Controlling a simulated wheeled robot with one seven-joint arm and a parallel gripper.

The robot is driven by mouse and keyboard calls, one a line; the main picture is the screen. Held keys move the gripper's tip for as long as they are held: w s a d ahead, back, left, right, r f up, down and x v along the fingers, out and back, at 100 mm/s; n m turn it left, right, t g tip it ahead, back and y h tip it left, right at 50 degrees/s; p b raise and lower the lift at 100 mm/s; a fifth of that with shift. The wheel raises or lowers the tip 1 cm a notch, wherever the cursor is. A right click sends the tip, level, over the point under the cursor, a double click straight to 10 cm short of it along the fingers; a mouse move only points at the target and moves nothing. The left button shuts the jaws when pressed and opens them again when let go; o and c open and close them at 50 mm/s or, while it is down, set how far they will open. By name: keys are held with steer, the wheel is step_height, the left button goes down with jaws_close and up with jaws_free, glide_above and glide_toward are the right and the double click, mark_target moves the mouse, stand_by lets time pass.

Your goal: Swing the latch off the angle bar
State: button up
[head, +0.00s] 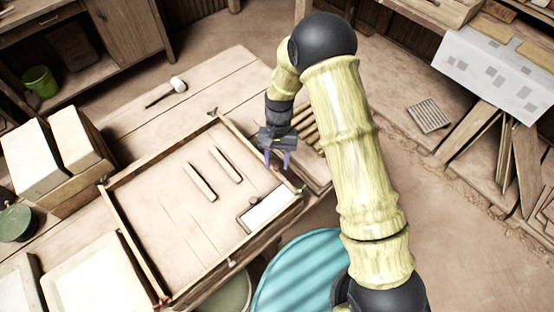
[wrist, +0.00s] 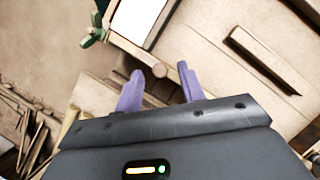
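My gripper (head: 277,160) is open and empty, its two purple fingers apart above the right edge of the wooden press frame (head: 133,240). A wooden angle bar (head: 244,223) borders a white tile (head: 271,210) in the frame's lower right corner. A small green winged piece (wrist: 93,30), possibly the latch, sits on the frame edge beside the tile. I cannot make out for certain which piece is the latch.
Two loose wooden bars (head: 199,182) lie inside the frame. A white-headed mallet (head: 177,84) lies on the table behind. Pale blocks (head: 33,160) stand at left. A turquoise round container (head: 303,275) is in front, below the table. My arm crosses the middle of the head view.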

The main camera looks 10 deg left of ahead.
steer(key=b+v, duration=0.3)
steer(key=v, duration=1.4)
steer(key=shift+r, duration=0.15)
steer(key=shift+w, duration=0.1)
steer(key=s+d+t, duration=0.3)
steer(key=s+d, duration=0.4)
steer(key=d, duration=0.4)
steer(key=s+d+r+t, duration=0.1)
steer(key=s+d+t, duration=0.3)
steer(key=s+d, duration=0.3)
steer(key=d, duration=0.5)
steer(key=shift+s+m, duration=0.2)
steer(key=shift+m, duration=0.2)
steer(key=shift+a, duration=0.1)
